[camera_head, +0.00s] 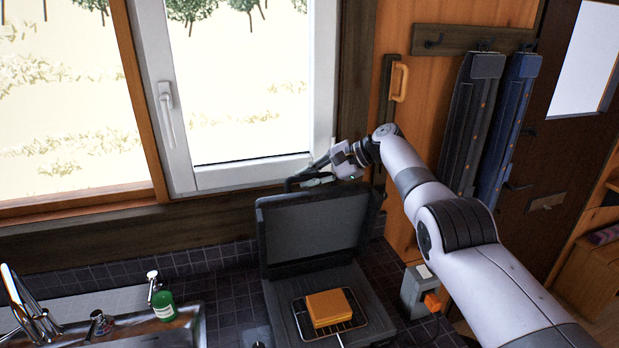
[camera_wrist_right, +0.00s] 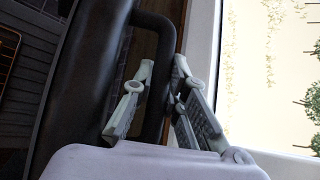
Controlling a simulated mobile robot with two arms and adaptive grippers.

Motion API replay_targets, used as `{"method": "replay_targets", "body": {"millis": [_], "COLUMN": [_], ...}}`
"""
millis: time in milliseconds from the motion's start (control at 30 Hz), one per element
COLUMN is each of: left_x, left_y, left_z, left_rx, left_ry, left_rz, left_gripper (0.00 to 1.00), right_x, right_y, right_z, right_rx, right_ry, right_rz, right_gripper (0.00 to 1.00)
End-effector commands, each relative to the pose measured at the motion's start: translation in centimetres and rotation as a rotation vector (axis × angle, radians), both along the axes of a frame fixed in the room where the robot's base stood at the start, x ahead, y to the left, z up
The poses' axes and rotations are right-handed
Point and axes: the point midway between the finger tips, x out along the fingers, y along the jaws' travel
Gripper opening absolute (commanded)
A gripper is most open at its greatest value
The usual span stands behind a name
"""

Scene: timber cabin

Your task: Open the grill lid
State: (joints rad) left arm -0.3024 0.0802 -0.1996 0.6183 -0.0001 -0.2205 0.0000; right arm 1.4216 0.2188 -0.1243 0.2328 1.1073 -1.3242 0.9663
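The dark grey grill stands on the tiled counter. Its lid (camera_head: 312,228) is raised, about upright, and its base (camera_head: 277,293) lies open. My right gripper (camera_head: 318,176) is at the lid's top edge, near the black handle. In the wrist view, the handle (camera_wrist_right: 157,95) passes between the fingers of my right gripper (camera_wrist_right: 163,62). The fingertips lie close against both sides of the handle, and the grip looks shut on it. The lid (camera_wrist_right: 82,80) is left of the fingers there. My left gripper is not in view.
An orange-brown block (camera_head: 329,307) lies on a wire rack on the grill base. A window (camera_head: 245,80) is close behind the lid. A sink and green bottle (camera_head: 164,306) are at left. A grey box with an orange part (camera_head: 418,290) stands right of the grill.

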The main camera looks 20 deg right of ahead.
Motion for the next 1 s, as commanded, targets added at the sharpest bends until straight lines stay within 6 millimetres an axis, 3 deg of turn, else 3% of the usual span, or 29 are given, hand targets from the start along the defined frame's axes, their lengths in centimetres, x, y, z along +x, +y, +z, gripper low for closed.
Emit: {"method": "replay_targets", "body": {"millis": [133, 667, 800, 1000], "left_x": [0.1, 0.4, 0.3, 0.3], "left_y": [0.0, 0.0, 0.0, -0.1], "left_z": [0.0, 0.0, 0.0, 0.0], "left_rx": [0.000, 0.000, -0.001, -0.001], "left_ry": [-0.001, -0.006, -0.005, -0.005], "left_rz": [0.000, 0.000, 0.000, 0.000], "left_gripper": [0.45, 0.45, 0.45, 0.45], "right_x": [-0.1, -0.4, -1.2, -3.2], "right_y": [0.0, -0.9, -2.0, -5.5], "right_z": [-0.2, 0.4, 1.2, 3.9], "right_rx": [-0.004, -0.001, -0.003, -0.003], "right_ry": [0.002, 0.000, -0.002, -0.002], "right_rz": [0.001, 0.001, -0.001, -0.002], "right_gripper": [0.23, 0.23, 0.23, 0.23]}}
